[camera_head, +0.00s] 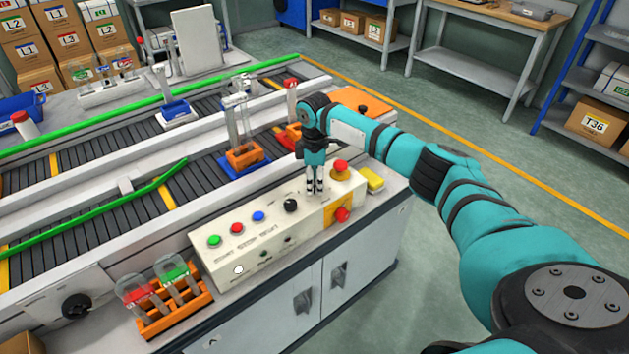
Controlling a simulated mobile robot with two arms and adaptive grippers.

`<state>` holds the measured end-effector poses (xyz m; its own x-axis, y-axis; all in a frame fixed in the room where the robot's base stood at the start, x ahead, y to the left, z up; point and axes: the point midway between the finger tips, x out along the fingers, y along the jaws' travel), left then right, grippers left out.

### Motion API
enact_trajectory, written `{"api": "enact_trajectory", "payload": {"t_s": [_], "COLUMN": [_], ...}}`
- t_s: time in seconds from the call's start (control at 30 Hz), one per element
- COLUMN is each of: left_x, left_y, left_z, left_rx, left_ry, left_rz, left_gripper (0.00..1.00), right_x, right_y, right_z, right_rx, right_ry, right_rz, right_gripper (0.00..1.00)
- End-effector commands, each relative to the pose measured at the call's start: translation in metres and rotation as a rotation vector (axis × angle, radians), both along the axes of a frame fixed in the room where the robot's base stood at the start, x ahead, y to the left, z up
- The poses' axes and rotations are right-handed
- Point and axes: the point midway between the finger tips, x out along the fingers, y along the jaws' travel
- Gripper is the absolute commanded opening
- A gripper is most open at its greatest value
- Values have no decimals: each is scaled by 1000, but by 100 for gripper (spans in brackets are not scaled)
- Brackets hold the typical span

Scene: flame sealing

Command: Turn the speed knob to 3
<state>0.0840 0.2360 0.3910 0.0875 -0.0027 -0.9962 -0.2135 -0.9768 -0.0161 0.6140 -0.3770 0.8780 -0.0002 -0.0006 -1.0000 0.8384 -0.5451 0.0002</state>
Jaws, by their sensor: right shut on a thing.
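The cream control panel (262,240) stands along the front of the conveyor bench, with green, red and blue buttons and a black knob (290,205) on its top. My right gripper (315,190) comes down from above onto the panel, just right of this black knob. Its fingers point down and are shut on what looks like the speed knob, which is mostly hidden between the fingertips. The knob's pointer and the scale numbers cannot be read from here. My left gripper is not in view.
A red emergency button (341,168) on a yellow base sits close to the right of my gripper. Another red knob (342,215) is on the panel's front. Conveyor holders stand behind the panel.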

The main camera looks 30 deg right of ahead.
Motion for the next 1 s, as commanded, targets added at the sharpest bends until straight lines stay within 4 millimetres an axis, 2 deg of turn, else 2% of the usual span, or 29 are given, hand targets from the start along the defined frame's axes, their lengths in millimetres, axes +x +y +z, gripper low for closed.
{"api": "enact_trajectory", "payload": {"t_s": [0.17,0.37,0.7,1.0], "left_x": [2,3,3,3], "left_y": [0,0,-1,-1], "left_z": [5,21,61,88], "left_rx": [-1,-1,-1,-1], "left_ry": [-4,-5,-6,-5], "left_rz": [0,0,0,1], "left_gripper": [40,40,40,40], "right_x": [0,0,0,0], "right_y": [0,1,2,2], "right_z": [2,4,5,4], "right_rx": [1,2,3,3], "right_ry": [1,2,3,4], "right_rz": [-21,-106,-394,-675], "right_gripper": [0,0,0,0]}}
